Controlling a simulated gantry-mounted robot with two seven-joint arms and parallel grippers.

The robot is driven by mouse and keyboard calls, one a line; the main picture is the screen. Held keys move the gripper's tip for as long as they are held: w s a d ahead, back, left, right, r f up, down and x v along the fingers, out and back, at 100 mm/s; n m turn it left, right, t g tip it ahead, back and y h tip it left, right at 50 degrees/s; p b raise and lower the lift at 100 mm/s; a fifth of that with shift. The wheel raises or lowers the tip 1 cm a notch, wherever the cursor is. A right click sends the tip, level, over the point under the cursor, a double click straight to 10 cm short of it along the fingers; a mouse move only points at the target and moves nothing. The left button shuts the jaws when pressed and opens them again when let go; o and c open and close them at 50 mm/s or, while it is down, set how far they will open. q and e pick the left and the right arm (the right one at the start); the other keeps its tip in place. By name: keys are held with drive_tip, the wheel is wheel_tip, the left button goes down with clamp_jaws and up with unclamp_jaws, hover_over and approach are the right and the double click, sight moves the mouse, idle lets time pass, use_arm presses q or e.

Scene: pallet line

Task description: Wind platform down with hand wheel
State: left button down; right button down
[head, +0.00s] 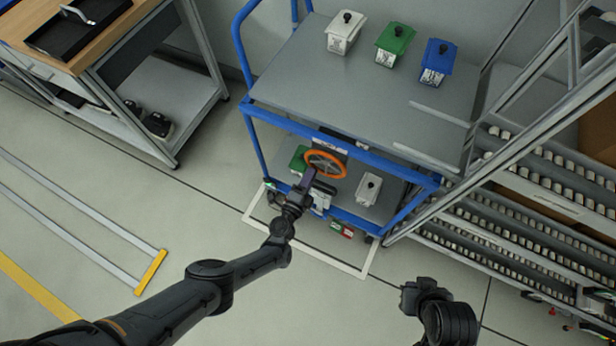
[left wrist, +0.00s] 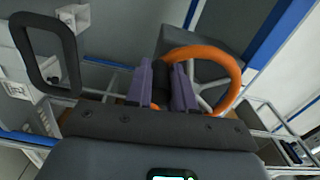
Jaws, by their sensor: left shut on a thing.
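The orange hand wheel (head: 326,165) is on the front of the blue-framed cart, below its grey platform (head: 350,90). In the left wrist view the two purple fingers (left wrist: 163,85) are at the near left side of the orange wheel (left wrist: 235,80), whose pale spokes show to the right. My right gripper (head: 412,298) is low at the right in the head view, away from the cart; its fingers are not clear.
White (head: 343,33), green (head: 394,44) and blue (head: 437,62) lidded boxes stand on the platform. A green box (head: 299,158) and a white box (head: 368,189) are on the lower shelf. A roller rack (head: 540,190) stands right of the cart, a workbench (head: 120,60) left. Floor in front is mostly clear.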

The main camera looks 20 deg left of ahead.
use_arm(q)
drive_tip(key=shift+d, duration=0.1)
drive_tip(key=c, duration=1)
unclamp_jaws()
drive_tip(key=shift+d, duration=0.15)
drive_tip(key=shift+o, duration=0.2)
drive_tip(key=shift+s+a, duration=0.2)
drive_tip(key=shift+s, duration=0.05)
drive_tip(key=s+a+p, duration=0.2)
drive_tip(key=s+p, duration=0.2)
drive_tip(key=s, duration=0.6)
drive_tip(key=shift+s, duration=0.1)
